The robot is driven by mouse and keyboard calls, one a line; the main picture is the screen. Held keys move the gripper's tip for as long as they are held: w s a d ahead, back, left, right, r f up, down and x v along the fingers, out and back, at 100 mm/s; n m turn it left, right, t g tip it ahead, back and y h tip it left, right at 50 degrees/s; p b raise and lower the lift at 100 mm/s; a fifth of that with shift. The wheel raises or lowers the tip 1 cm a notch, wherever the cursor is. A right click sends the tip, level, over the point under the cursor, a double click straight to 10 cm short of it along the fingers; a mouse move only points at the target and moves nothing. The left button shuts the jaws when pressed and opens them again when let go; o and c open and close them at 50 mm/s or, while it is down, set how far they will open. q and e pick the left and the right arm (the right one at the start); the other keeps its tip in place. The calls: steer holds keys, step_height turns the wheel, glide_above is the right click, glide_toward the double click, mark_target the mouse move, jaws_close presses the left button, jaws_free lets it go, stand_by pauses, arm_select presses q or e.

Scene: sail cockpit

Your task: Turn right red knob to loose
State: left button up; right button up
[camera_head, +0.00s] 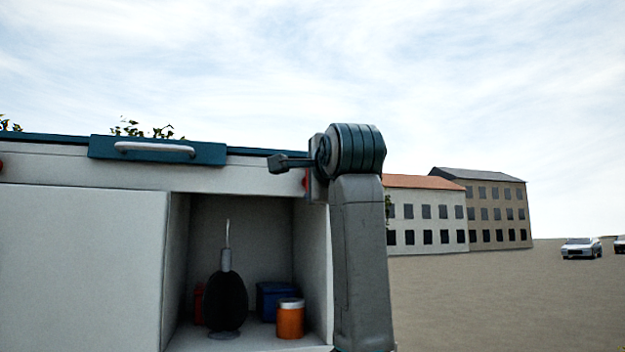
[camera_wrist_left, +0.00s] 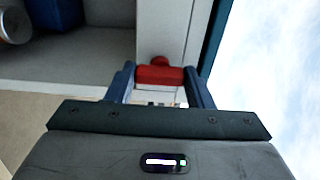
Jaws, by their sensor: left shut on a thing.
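The right red knob (camera_wrist_left: 158,74) sits on the white front panel under the teal top edge. In the left wrist view it is a red bar between my left gripper's two blue fingers, with a small round red part beyond it. My left gripper (camera_head: 288,164) reaches in from the right, pointing left along the panel, and is shut on this knob. In the head view only a sliver of the knob (camera_head: 306,182) shows beside the gripper; the rest is hidden. My right gripper is in neither view.
Left of my arm, an open compartment holds an orange jar (camera_head: 290,319), a blue box (camera_head: 272,300) and a dark round object (camera_head: 226,300). A grey handle (camera_head: 154,149) sits on the teal edge above. Another red knob (camera_head: 1,166) shows at the far left. Right of my arm is open ground.

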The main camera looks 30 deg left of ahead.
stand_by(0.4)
arm_select(q)
steer(key=o, duration=1)
steer(key=b+v, duration=0.5)
steer(key=v, duration=0.5)
steer(key=shift+s+d, duration=0.2)
steer(key=shift+s, duration=0.1)
